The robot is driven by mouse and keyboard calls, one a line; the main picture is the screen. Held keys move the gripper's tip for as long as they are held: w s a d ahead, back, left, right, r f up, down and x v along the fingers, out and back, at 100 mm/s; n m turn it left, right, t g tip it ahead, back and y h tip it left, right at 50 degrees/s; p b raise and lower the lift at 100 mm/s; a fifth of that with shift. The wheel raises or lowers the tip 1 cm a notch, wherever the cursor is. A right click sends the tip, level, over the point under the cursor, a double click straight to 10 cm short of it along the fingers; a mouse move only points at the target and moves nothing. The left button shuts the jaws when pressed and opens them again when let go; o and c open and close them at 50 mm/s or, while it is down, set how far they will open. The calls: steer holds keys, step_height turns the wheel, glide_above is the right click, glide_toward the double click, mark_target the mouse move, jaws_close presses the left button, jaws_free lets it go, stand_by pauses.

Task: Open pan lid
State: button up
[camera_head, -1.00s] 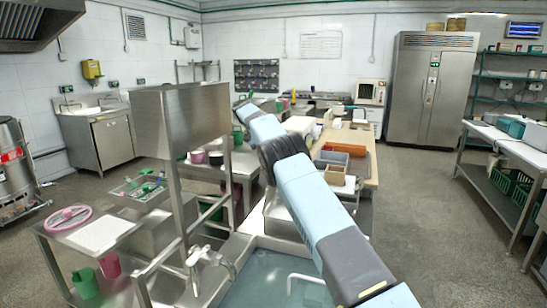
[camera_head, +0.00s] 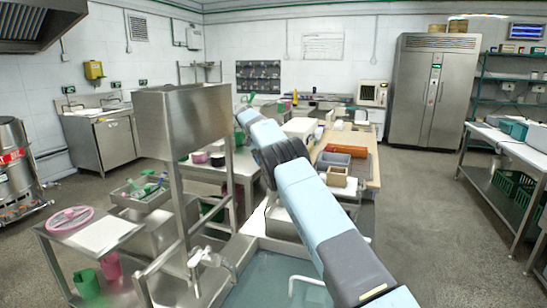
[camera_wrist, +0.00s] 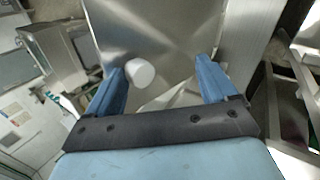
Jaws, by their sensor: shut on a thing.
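A white round knob (camera_wrist: 140,72) shows between my two blue fingers, close to the left one. My gripper (camera_wrist: 162,78) is shut on it, though the exact contact is hard to see. In the head view my gripper is hidden behind the far end of the arm.
A sink with a tap (camera_head: 212,258) lies below the pan. A side table (camera_head: 70,240) with a pink ring (camera_head: 70,220) is at lower left. A wooden table (camera_head: 358,165) with trays stands beyond my arm. The floor to the right is open.

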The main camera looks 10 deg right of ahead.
steer(key=shift+v, duration=0.85)
steer(key=shift+c, duration=0.2)
steer(key=s+d+r, duration=0.2)
steer(key=s+r, duration=0.9)
steer(key=s, duration=0.3)
steer(key=shift+d+r, duration=0.2)
steer(key=shift+d, duration=0.05)
steer(key=shift+s, duration=0.1)
